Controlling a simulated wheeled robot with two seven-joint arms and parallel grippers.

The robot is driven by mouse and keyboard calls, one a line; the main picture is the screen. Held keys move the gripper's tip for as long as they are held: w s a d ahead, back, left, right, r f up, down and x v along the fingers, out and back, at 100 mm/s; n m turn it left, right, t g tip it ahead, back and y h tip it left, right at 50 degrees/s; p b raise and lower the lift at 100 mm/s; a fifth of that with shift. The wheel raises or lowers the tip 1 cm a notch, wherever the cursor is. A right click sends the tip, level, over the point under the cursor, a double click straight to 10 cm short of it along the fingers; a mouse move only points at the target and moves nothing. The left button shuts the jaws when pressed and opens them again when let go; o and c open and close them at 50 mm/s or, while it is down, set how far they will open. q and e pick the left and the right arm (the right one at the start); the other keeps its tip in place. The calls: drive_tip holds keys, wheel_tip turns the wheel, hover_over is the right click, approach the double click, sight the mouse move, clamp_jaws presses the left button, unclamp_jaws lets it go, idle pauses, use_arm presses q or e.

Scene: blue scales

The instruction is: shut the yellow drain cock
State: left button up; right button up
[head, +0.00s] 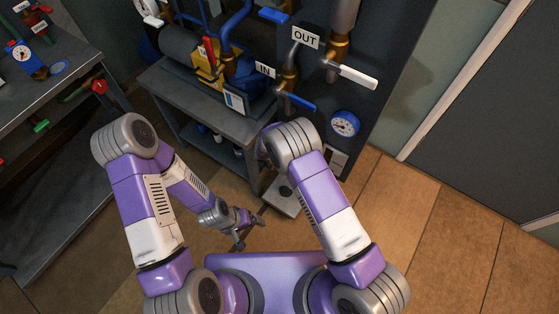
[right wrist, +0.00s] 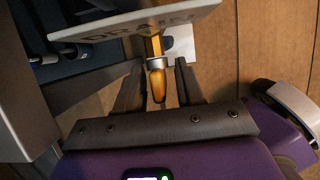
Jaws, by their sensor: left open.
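The yellow drain cock (right wrist: 158,85) shows in the right wrist view as a yellow handle with a metal collar, below a white DRAIN sign (right wrist: 135,24). My right gripper (right wrist: 159,66) is open, with one finger on each side of the handle and a gap on both sides. In the head view the cock and my right gripper are hidden behind my right arm. My left gripper (head: 252,230) is open and empty, low over the floor, away from the cock.
A grey bench (head: 215,125) carries a yellow and blue pump (head: 208,68). Pipes have a blue lever (head: 296,100) by the IN sign and a white lever (head: 352,75) by the OUT sign. A blue gauge (head: 344,123) is nearby. The wooden floor (head: 430,245) is clear at right.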

clamp_jaws()
